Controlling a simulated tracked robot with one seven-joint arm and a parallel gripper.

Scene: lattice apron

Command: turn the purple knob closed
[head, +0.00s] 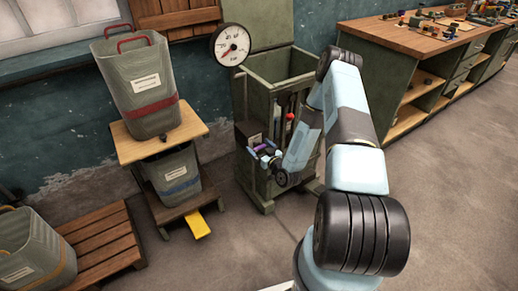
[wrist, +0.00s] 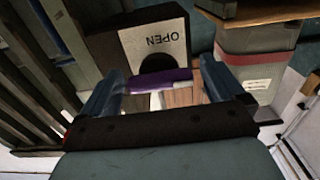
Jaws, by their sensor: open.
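The purple knob (head: 261,147) sits at the front of the green cabinet, beside a dark box with a pale plate. In the wrist view, the knob (wrist: 152,79) is a purple bar with a pale end, lying between my fingers. My gripper (head: 268,157) is at the knob. The wrist view shows my gripper (wrist: 160,86) open, one finger on each side of the bar; I cannot tell whether they touch it. A plate reading OPEN (wrist: 163,42) appears upside down beyond the knob. My arm hides part of the cabinet.
The slatted green cabinet (head: 258,100) stands under a round gauge (head: 231,45). To the left, a red-banded bin (head: 141,88) stands on a wooden stand above a blue-banded bin (head: 174,174). A yellow pedal (head: 196,223) juts out below. A workbench (head: 420,38) is at right.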

